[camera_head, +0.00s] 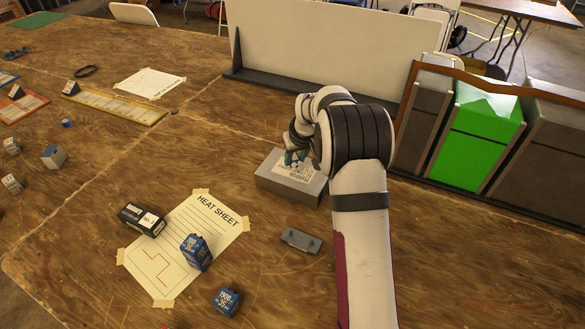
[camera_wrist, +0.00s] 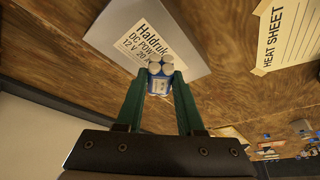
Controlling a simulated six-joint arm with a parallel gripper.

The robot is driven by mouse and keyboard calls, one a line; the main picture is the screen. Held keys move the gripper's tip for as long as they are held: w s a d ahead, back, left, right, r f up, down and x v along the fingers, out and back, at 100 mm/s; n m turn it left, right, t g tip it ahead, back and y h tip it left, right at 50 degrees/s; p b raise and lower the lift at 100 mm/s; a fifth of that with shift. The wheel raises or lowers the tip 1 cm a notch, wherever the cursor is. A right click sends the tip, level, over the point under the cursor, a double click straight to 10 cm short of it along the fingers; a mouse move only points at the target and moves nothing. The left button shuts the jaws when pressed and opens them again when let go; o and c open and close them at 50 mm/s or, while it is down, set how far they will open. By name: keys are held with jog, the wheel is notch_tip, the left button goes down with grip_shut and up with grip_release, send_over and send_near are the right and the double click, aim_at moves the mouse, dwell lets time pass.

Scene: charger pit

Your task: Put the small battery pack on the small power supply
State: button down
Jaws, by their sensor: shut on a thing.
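My gripper (camera_wrist: 160,88), with green fingers, is shut on a small blue battery pack (camera_wrist: 160,84) with pale round cell ends. In the wrist view the pack overlaps the edge of a grey box (camera_wrist: 190,35) labelled Haldruk, DC power, 12 V. In the head view my gripper (camera_head: 293,158) is at the far side of this grey power supply (camera_head: 285,190), over its white label. The pack is mostly hidden there by my wrist. I cannot tell whether the pack touches the box.
A smaller flat grey piece (camera_head: 300,240) lies nearer. On the heat sheet (camera_head: 185,235) are a black box (camera_head: 141,219) and a blue pack (camera_head: 196,252); another blue pack (camera_head: 227,301) lies nearby. A white panel (camera_head: 315,50) and bins (camera_head: 480,125) stand behind.

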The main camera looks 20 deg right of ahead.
aim_at(292, 178)
jog(key=shift+w+a+f, duration=0.1)
jog(key=shift+f, duration=0.65)
jog(key=shift+w+a+f, duration=0.15)
jog(key=shift+f, duration=0.6)
jog(key=shift+w+a+f, duration=0.1)
jog(key=shift+f, duration=0.65)
jog(key=c, duration=0.5)
grip_release()
jog(key=shift+f, duration=0.15)
jog(key=v, duration=1.2)
jog(key=s+a+r+m+g+y, duration=0.1)
jog(key=s+a+r, duration=0.25)
jog(key=s, duration=0.25)
jog(key=s+a+r+m+g, duration=0.1)
jog(key=s+a+r, duration=0.1)
jog(key=s+a, duration=0.35)
jog(key=s+a+m+g, duration=0.1)
jog(key=s+a, duration=0.1)
jog(key=s, duration=0.6)
jog(key=s+a+f+m+g, duration=0.1)
jog(key=s+a, duration=0.1)
jog(key=s, duration=0.7)
jog(key=s+a+m, duration=0.1)
jog(key=s+a, duration=0.1)
jog(key=s, duration=0.7)
jog(key=shift+s+f+m+g+y, duration=0.25)
jog(key=shift+f+m+g+y, duration=0.05)
jog(key=shift+g+y, duration=0.1)
